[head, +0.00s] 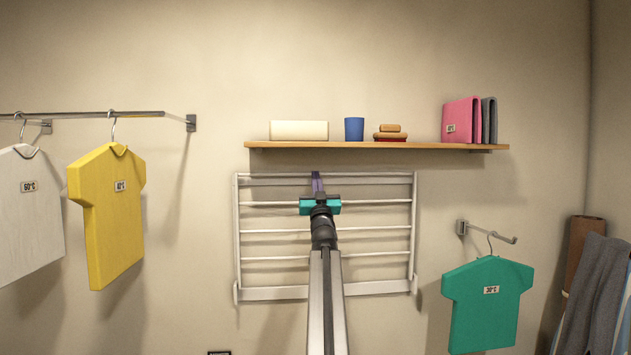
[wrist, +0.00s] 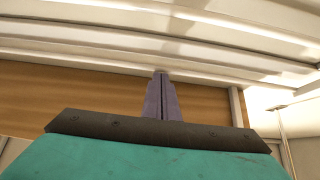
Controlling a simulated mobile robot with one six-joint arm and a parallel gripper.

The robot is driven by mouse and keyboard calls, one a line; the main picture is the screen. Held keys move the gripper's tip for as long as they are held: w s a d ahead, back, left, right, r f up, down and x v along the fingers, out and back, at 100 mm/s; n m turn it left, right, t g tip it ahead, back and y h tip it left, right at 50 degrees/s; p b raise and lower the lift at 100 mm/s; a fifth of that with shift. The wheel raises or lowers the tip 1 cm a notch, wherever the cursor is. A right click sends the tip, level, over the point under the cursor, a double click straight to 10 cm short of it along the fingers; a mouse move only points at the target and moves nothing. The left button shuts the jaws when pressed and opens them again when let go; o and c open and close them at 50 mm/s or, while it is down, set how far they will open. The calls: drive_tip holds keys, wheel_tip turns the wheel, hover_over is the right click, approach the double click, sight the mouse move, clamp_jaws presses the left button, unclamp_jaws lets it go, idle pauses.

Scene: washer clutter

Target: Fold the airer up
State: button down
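The airer (head: 325,293) is a white wall rack with several horizontal bars. It stands upright, close to the wall below the shelf in the head view; I cannot tell whether it lies fully flat. Its pale rails (wrist: 220,45) cross the upper part of the wrist view. My gripper (head: 316,175), with a teal body and purple fingers, is in front of the airer, fingertips by its top rail. In the wrist view the fingers of my gripper (wrist: 161,75) are together, tips at or very near a pale rail. Nothing shows held between them.
A wooden shelf (head: 400,145) right above the airer holds a cream block (head: 299,131), a blue cup (head: 354,129) and folded cloths (head: 461,121). A yellow shirt (head: 110,215) hangs left; a green shirt (head: 488,305) hangs on a hook at right. Grey cloth (head: 595,295) hangs far right.

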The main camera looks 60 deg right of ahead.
drive_tip(key=shift+d+r, duration=0.3)
drive_tip(key=shift+r, duration=0.5)
drive_tip(key=s+a+r+b+v, duration=0.1)
drive_tip(key=r+b+v, duration=0.1)
drive_tip(key=v, duration=1.2)
drive_tip(key=shift+a, duration=0.25)
drive_tip(key=shift+w+r, duration=0.1)
drive_tip(key=shift+r, duration=0.05)
